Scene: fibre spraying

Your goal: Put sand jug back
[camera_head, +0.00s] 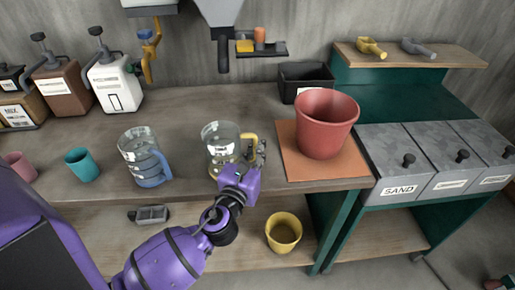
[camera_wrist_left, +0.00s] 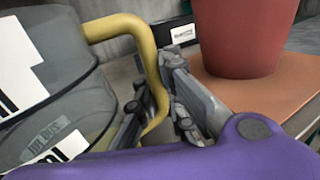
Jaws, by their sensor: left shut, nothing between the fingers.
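A clear jug with a yellow handle (camera_head: 222,146) stands on the bench left of the orange mat. A second clear jug with a blue handle (camera_head: 142,160) stands to its left. No label in view tells which is the sand jug. My left gripper (camera_head: 257,158) is at the right side of the yellow-handled jug, by its handle. In the wrist view the grey fingers (camera_wrist_left: 160,105) are close around the yellow handle (camera_wrist_left: 148,55), and the jug body (camera_wrist_left: 50,95) fills the left. The fingers are shut; whether they touch the handle is unclear. My right gripper is out of view.
A red pot (camera_head: 325,125) stands on the orange mat (camera_head: 300,170). A bin labelled SAND (camera_head: 392,160) is at the right. A black box (camera_head: 300,80) sits behind. A teal cup (camera_head: 82,165) stands left; a yellow bucket (camera_head: 284,232) is on the lower shelf.

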